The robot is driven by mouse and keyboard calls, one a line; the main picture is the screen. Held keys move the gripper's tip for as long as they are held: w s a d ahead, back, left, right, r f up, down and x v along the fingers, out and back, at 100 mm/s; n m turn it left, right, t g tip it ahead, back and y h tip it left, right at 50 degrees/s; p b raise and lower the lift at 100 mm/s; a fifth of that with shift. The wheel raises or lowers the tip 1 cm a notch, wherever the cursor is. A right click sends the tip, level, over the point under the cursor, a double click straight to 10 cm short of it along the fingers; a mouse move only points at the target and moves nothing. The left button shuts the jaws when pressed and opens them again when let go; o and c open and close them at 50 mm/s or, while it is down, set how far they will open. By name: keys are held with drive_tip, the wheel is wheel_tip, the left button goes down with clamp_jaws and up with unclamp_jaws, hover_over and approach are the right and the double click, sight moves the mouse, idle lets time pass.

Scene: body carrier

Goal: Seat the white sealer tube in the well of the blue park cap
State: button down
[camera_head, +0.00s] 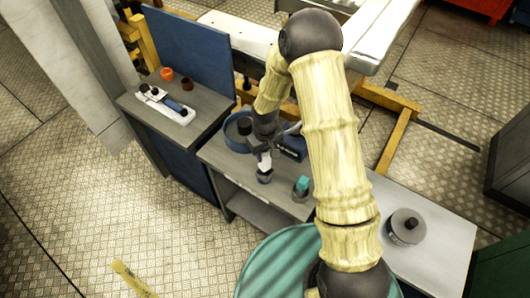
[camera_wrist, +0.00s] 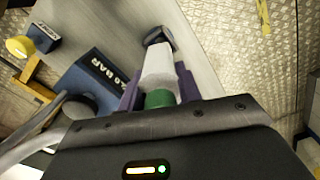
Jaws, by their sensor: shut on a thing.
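My gripper (camera_head: 263,146) is over the grey bench, pointing down. In the wrist view its purple fingers (camera_wrist: 157,92) are shut on the white sealer tube (camera_wrist: 158,65), which has a green band at its near end. The tube also shows in the head view (camera_head: 264,160). A small dark, slate-blue cap (camera_wrist: 157,35) is at the tube's far end and appears in the head view (camera_head: 265,176) near the bench's front edge; it may be the park cap. Whether the tube sits in its well or only lines up with it, I cannot tell; the well is hidden.
A blue box (camera_wrist: 90,80) lettered "BAR" is beside my gripper. A blue round tray (camera_head: 229,138) is behind it. A teal-topped piece (camera_head: 302,184) stands to the right, and a grey round weight (camera_head: 406,228) farther right. A side table (camera_head: 205,105) holds small parts.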

drive_tip(key=shift+f+b, duration=1.05)
drive_tip(key=shift+f, duration=0.3)
drive_tip(key=shift+r, duration=0.2)
drive_tip(key=shift+r+p, duration=1)
drive_tip(key=shift+r, duration=0.2)
drive_tip(key=shift+f+b, duration=0.95)
drive_tip(key=shift+f, duration=0.25)
idle(0.5)
drive_tip(key=shift+r+p, duration=0.85)
drive_tip(key=shift+r, duration=0.35)
drive_tip(key=shift+f+b, duration=1.05)
drive_tip(key=shift+f, duration=0.3)
drive_tip(key=c, duration=0.9)
unclamp_jaws()
